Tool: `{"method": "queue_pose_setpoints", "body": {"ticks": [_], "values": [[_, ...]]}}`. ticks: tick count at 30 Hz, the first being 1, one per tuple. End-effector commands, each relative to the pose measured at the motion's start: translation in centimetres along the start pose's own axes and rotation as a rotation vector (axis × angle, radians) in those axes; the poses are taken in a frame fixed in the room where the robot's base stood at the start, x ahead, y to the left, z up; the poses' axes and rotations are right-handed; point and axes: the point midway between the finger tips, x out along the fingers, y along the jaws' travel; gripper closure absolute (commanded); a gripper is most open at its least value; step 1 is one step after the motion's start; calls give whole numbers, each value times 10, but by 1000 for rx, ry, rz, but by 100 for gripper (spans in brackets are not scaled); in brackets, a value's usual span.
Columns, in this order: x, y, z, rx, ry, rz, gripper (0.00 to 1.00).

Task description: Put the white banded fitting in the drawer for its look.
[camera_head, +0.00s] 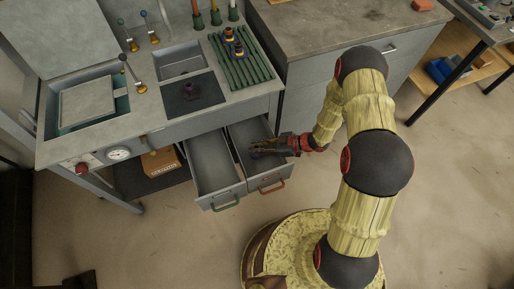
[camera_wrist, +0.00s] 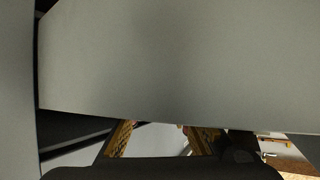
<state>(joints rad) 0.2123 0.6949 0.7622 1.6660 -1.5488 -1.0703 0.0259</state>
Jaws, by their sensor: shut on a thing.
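My gripper (camera_head: 262,147) is at the open red-handled drawer (camera_head: 270,181), reaching over its right side with its fingers pointing left. In the wrist view its two yellow-brown fingers show apart at the bottom, with a pale surface (camera_wrist: 155,140) between them. That pale surface fits the white banded fitting, but its bands and outline are hidden. The head view does not show the fitting clearly. The open green-handled drawer (camera_head: 214,166) is just to the left and looks empty. A large grey panel (camera_wrist: 180,60) fills most of the wrist view.
Dark fittings with yellow and blue parts (camera_head: 238,50) stand on the green rack (camera_head: 250,72). Upright knobbed levers (camera_head: 135,77) rise from the bench (camera_head: 50,148). A cardboard box (camera_head: 161,162) sits beneath. The floor (camera_head: 450,190) at right is clear.

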Motion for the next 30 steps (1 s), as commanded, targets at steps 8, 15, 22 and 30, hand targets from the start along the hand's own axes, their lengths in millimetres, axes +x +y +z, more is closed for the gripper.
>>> {"method": "queue_pose_setpoints", "body": {"ticks": [8,15,22,30], "values": [[4,0,7,0,0,0,100],[5,0,10,1,0,0,78],[5,0,10,1,0,0,65],[5,0,10,1,0,0,62]]}}
